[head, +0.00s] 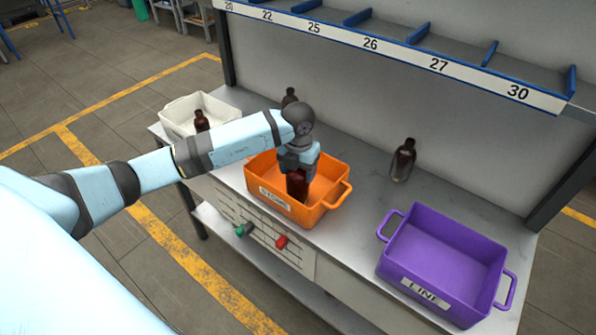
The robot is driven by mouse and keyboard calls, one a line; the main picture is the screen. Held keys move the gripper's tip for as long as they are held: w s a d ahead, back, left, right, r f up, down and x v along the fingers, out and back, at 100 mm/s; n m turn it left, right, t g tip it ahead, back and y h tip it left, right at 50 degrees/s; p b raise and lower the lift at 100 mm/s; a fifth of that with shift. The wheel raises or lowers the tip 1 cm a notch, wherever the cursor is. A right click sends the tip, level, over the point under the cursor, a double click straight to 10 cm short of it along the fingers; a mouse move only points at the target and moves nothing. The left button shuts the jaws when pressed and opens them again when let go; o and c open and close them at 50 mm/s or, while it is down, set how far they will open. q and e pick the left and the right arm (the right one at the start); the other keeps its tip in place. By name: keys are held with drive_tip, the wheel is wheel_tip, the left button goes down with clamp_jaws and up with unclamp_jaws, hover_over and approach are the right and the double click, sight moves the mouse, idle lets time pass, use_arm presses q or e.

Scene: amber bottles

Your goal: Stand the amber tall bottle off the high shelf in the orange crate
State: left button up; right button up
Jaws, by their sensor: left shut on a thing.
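An amber bottle (297,184) is upright inside the orange crate (320,213), near its middle. My left gripper (298,168) comes down from above and is shut on this bottle's upper part. The gripper hides the bottle's top, and the crate's front wall hides its foot, so I cannot tell whether it touches the crate floor. The high shelf (400,52) runs along the top with numbered blue-divided slots, and no bottle shows on the part in view. My right gripper is out of view.
A purple crate (440,262) stands empty at the right. A white crate (185,112) at the left holds an amber bottle (201,121). Other amber bottles stand on the bench behind my wrist (290,97) and right of the orange crate (403,160). The bench between the crates is clear.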

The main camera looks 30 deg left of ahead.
use_arm(q)
drive_tip(key=shift+f, duration=0.4)
drive_tip(key=o, duration=1.3)
drive_tip(key=shift+f, duration=0.1)
